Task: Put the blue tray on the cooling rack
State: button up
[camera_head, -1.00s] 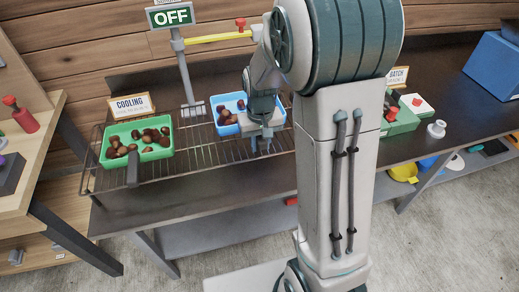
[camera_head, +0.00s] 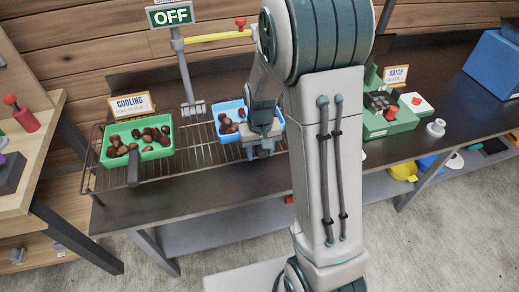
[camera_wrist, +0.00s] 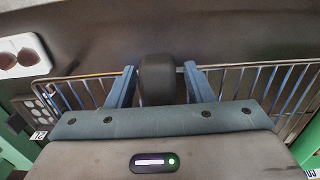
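The blue tray (camera_head: 217,134) holds several brown chestnuts and appears to rest level on the right part of the wire cooling rack (camera_head: 190,165). My gripper (camera_head: 262,153) is at the tray's front right, partly covering that side. In the wrist view my gripper's two fingers (camera_wrist: 160,85) stand on either side of a dark handle (camera_wrist: 157,72), with narrow gaps showing beside it. The gripper looks open around the handle. The rack's wires also show in the wrist view (camera_wrist: 255,80).
A green tray (camera_head: 108,160) of chestnuts with a dark handle sits on the rack's left part, by the COOLING sign (camera_head: 131,106). An OFF sign (camera_head: 171,15) on a post stands behind. A green device (camera_head: 390,125) stands right of my arm. Rack space shows between the trays.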

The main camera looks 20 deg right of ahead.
jog(key=shift+r, duration=0.1)
notch_tip(320, 180, up, 11)
jog(key=shift+r, duration=0.1)
jog(key=shift+s+r, duration=0.25)
jog(key=shift+r, duration=0.3)
jog(key=s+r+t, duration=0.1)
jog(key=s+r, duration=0.1)
jog(key=s, duration=0.6)
jog(key=s+r+t, duration=0.2)
jog(key=s, duration=0.7)
